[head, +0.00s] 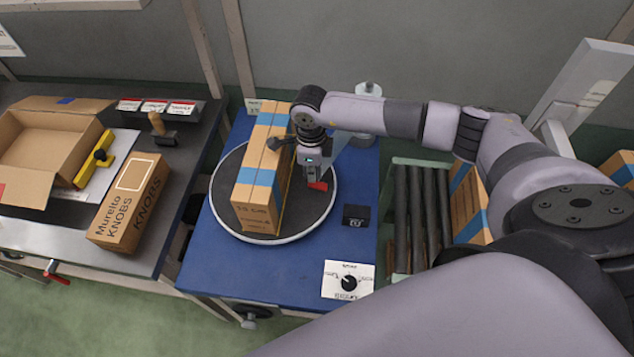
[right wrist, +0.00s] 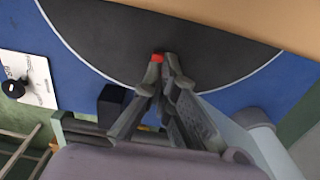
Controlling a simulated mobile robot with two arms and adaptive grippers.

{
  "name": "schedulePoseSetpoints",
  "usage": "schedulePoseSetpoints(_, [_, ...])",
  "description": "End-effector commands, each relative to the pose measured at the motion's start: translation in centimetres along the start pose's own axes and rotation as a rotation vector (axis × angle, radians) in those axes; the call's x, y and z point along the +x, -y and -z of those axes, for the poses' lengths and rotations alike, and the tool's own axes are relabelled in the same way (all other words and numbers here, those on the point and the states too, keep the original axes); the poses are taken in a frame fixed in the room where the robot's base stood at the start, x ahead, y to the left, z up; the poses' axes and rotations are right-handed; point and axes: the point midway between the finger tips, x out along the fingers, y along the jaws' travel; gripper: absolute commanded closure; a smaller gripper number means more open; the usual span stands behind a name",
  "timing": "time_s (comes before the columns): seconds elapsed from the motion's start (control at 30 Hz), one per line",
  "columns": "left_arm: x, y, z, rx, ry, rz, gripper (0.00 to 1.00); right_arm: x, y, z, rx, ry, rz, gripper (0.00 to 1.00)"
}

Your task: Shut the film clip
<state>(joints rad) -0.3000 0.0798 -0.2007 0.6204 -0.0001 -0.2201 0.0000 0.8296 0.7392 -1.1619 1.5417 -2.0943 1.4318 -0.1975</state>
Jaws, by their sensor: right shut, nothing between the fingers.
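A small red piece (head: 318,186) shows at the tips of my right gripper (head: 312,182), and also in the right wrist view (right wrist: 157,58); I cannot tell whether it is the film clip. The right gripper (right wrist: 165,57) has its fingers together with nothing between them. It points down over the dark round turntable (head: 240,222), just right of a tall taped carton (head: 258,200). The clip's state, open or shut, cannot be made out. My left gripper is not in view.
A card with a black dial (head: 348,281) and a small black box (head: 356,215) are on the blue top (head: 225,275). A roller conveyor (head: 418,215) lies to the right. A Mureito Knobs box (head: 130,205) and an open carton (head: 45,145) stand on the left bench.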

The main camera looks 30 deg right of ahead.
Motion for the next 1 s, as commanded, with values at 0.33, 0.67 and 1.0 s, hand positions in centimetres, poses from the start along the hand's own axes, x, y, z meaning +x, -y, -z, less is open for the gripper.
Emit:
schedulePoseSetpoints(0.33, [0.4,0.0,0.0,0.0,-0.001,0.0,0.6,0.5,0.0,0.0,0.0,0.0,0.0,1.0])
schedulePoseSetpoints(0.67, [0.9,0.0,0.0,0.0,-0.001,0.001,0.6,1.0,0.0,0.0,0.0,0.0,0.0,1.0])
schedulePoseSetpoints(1.0, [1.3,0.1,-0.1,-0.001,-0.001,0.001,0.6,1.5,0.0,0.0,0.0,0.0,0.0,1.0])
